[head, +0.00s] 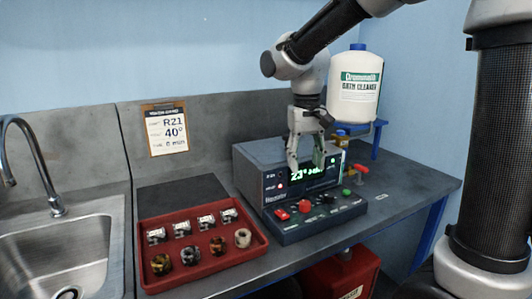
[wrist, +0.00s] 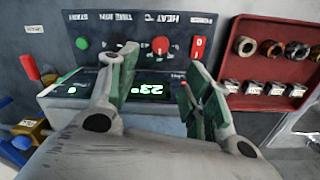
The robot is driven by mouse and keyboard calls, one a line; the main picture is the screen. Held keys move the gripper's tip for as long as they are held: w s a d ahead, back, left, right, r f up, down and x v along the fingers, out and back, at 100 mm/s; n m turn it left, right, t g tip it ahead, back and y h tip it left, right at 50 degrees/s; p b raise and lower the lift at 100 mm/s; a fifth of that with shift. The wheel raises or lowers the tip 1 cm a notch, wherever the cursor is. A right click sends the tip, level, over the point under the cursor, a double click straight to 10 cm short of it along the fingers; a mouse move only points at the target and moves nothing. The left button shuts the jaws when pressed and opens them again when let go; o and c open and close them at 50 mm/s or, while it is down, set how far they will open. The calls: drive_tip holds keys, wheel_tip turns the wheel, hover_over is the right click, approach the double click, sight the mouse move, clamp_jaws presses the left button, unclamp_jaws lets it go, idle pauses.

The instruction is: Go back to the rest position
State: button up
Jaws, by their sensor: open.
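My gripper (head: 307,160) is open and empty. In the head view it hangs fingers-down in front of the display of a grey heating unit (head: 262,152). In the wrist view the fingers (wrist: 160,85) are spread apart, with the unit's lit display (wrist: 152,89) reading about 23° between them. The unit's sloped control panel (head: 320,217) carries a red switch, knobs and a green button. In the wrist view the panel (wrist: 140,30) shows past the fingertips. I cannot tell whether a fingertip touches the unit.
A red tray (head: 205,263) with several metal blocks and round parts lies left of the unit, near a sink (head: 65,250). A white cleaner bottle (head: 355,90) stands on a blue stand (head: 375,128) behind right. Free space lies above the bench's left half.

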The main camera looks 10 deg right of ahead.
drive_tip(key=s+d+r+t, duration=0.2)
drive_tip(key=s+d+t, duration=0.2)
drive_tip(key=s+d, duration=1.1)
drive_tip(key=s, duration=0.4)
drive_tip(key=shift+s+d+m, duration=0.15)
drive_tip(key=shift+d+m, duration=0.1)
drive_tip(key=shift+m, duration=0.05)
drive_tip(key=shift+r, duration=0.1)
idle(0.6)
